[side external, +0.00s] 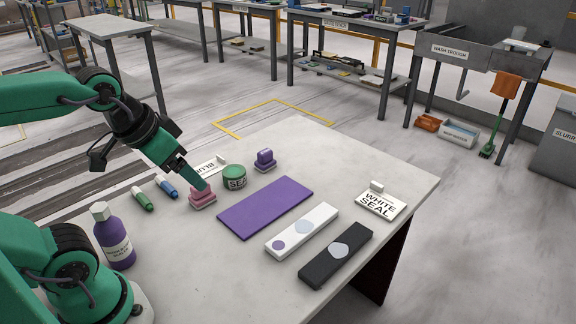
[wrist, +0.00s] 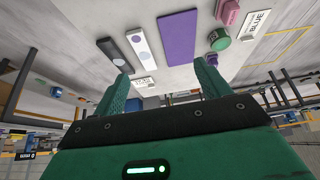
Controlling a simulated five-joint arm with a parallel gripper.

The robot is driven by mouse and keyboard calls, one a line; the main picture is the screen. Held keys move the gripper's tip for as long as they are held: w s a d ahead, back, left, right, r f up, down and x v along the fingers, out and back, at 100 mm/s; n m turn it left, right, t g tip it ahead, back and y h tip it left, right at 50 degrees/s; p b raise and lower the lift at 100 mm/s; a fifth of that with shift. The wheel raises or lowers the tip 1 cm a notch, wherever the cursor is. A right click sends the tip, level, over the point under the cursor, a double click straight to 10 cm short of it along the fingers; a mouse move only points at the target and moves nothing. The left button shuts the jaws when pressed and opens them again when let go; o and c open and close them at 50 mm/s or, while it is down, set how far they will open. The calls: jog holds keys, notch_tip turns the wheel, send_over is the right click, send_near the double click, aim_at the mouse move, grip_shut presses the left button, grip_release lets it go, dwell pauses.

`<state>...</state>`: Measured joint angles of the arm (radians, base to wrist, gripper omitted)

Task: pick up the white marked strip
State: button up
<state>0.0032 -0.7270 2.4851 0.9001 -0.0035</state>
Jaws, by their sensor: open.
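The white marked strip (side external: 290,237) lies flat on the stone slab, between a purple mat and a dark strip. It bears a purple dot and a pale rounded patch. It also shows in the wrist view (wrist: 138,43), where its purple dot is near its upper end. My gripper (side external: 203,187) is left of the strip, and its tip overlaps a pink block in the side view. In the wrist view my gripper (wrist: 161,75) has its two fingers apart with nothing held between them. No part of the strip is hidden in the side view.
Near the strip are the purple mat (side external: 263,207), the dark strip (side external: 338,254) and a "WHITE SEAL" card (side external: 381,207). The pink block (side external: 201,201), green tin (side external: 234,172), small purple block (side external: 265,158) and purple bottle (side external: 114,244) stand left. The slab's front right edge is close to the dark strip.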

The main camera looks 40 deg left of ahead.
jog(key=w+d+g, duration=0.1)
jog(key=w+g, duration=0.1)
jog(key=w, duration=0.5)
jog(key=g, duration=0.4)
send_over(304, 226)
notch_tip(304, 226, down, 17)
jog(key=shift+d+r, duration=0.1)
jog(key=shift+d, duration=0.05)
jog(key=shift+f, duration=3.95)
jog(key=shift+r, duration=0.1)
jog(key=c, duration=1.4)
jog(key=shift+o, duration=0.2)
